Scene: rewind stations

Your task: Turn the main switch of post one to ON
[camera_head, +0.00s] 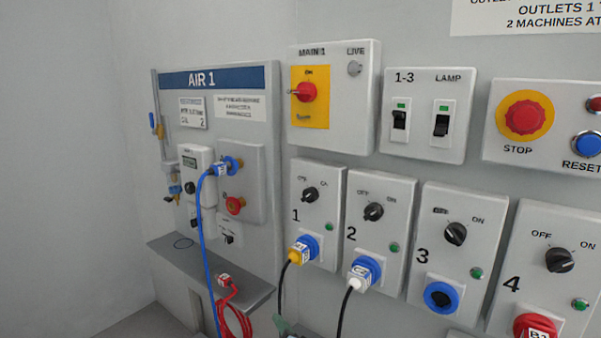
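The main switch (306,92) is a red rotary knob on a yellow plate (318,120), on the grey box labelled MAIN 1 (346,120). The word ON is at the top of the plate, above the knob. A small handle or pin sticks out to the left of the knob, and the knob does not appear to point up at ON. The lower label is too small to read. The LIVE lamp (354,69) on the same box looks grey and unlit. Neither of my grippers is in view, and nothing touches the switch.
The AIR 1 panel (262,95) with a blue hose (204,240) is left of the box. Breakers 1-3 (399,122) and LAMP, then a STOP button (525,117), are to its right. Numbered outlets with plugs are below. A grey shelf (252,297) juts out lower left.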

